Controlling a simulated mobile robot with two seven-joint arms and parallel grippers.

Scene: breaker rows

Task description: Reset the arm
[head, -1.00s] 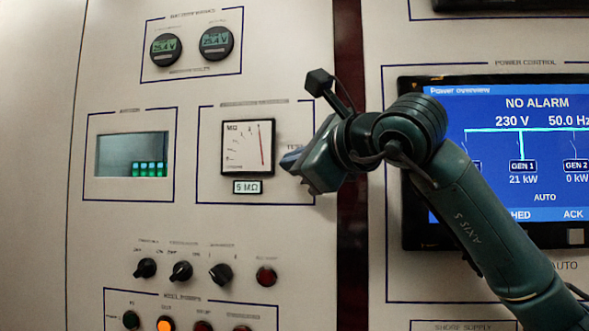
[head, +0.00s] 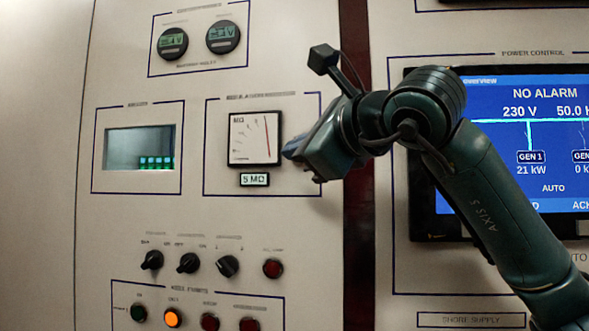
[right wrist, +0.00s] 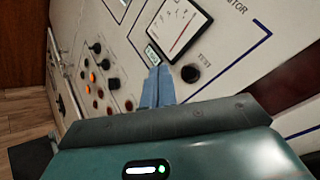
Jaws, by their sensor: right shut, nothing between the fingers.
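My right gripper (head: 290,151) is at the panel, just right of the square insulation meter (head: 254,139), with its fingertips pointing left toward it. In the right wrist view the gripper (right wrist: 158,72) shows two blue fingers side by side, closed with nothing between them. A black round button (right wrist: 190,73) stands on the panel to the right of the fingertips, apart from them. The meter (right wrist: 178,27) and its small 5 MΩ readout (right wrist: 152,55) lie beyond the fingertips. In the head view the gripper hides the button. My left gripper is not in view.
The power control screen (head: 540,130) is behind my right arm and reads NO ALARM. Below the meter are several black rotary knobs (head: 188,262), a red lamp (head: 272,268) and a lit orange lamp (head: 172,317). Two round gauges (head: 222,37) sit above.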

